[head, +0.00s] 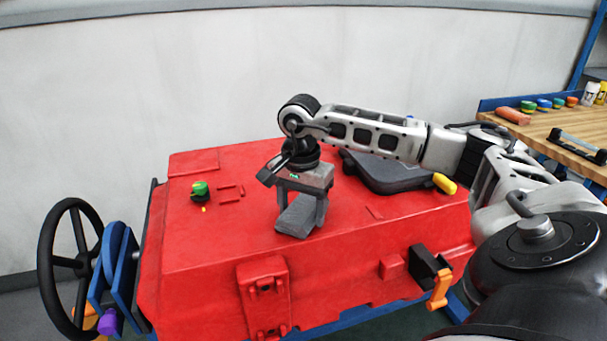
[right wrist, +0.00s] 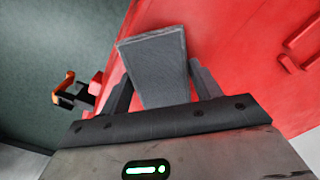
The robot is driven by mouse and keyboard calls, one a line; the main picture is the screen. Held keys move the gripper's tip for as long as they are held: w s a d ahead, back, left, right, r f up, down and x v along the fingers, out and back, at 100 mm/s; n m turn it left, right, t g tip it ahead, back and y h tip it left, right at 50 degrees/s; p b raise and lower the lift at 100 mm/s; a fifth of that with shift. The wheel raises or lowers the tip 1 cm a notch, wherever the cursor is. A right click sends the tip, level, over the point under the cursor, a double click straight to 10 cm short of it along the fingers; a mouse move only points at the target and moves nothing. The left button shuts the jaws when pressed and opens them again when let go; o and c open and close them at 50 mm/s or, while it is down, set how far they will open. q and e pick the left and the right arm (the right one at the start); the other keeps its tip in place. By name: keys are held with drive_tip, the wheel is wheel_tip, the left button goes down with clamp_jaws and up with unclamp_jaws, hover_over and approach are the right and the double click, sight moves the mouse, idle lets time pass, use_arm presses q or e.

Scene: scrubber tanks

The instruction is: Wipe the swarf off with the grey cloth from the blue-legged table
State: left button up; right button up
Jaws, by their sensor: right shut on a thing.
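My right gripper (head: 300,207) is shut on the grey cloth (head: 297,218), low over the red tank's top. The cloth looks like a flat grey pad between the two fingers, and it also shows in the right wrist view (right wrist: 157,65). I cannot tell whether it touches the red surface. The table with a wooden top (head: 568,124) and blue edging stands at the far right, apart from the gripper. I cannot make out any swarf for certain. My left gripper is not in view.
The red tank (head: 225,245) fills the middle, with a dark lid (head: 390,172), a green-and-black knob (head: 200,190) and an orange-handled valve (head: 438,290). A black handwheel (head: 75,262) stands at left. Several coloured caps and a brick-like block (head: 513,116) sit on the wooden table.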

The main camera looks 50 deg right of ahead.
drive_tip(key=shift+w+r+p, duration=0.15)
drive_tip(key=shift+r+p, duration=2)
drive_tip(key=shift+r, duration=1.7)
